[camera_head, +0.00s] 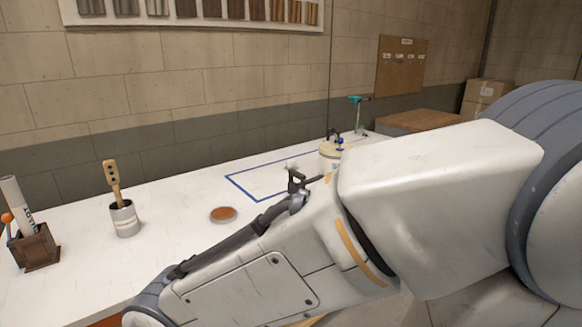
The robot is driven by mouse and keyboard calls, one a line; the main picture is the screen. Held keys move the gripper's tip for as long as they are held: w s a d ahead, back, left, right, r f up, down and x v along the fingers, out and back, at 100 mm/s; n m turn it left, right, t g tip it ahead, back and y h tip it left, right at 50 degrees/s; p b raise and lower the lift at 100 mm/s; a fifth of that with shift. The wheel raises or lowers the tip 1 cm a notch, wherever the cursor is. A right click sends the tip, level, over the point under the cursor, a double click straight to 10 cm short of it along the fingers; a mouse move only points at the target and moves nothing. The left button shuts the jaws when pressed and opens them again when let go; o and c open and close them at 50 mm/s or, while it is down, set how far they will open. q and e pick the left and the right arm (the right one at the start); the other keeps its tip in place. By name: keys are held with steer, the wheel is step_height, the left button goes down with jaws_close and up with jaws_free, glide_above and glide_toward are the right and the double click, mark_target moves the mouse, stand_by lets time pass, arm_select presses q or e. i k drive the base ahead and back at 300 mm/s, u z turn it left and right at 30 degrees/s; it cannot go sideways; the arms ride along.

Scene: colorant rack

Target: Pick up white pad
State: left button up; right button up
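I cannot clearly make out a white pad. A blue rectangular outline (252,199) lies on the white table, and the surface inside it is white too. A small pale shape (291,165) shows within the outline, too small to identify. My large white arm comes in from the right and covers the front and right of the table.
A round brown disc (222,214) lies on the table (170,250). A metal cup (124,219) with a wooden tool and a brown wooden holder (35,248) stand at left. A pale tub (329,157) stands by the outline's right end. Cardboard boxes (485,92) are at back right.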

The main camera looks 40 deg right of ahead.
mark_target(290, 164)
steer(key=k, duration=1)
steer(key=z, duration=1.35)
steer(key=i, duration=0.95)
steer(key=z, duration=0.35)
steer(key=i, duration=1.7)
steer(key=u, duration=1.4)
steer(key=i, duration=0.75)
steer(key=u, duration=0.75)
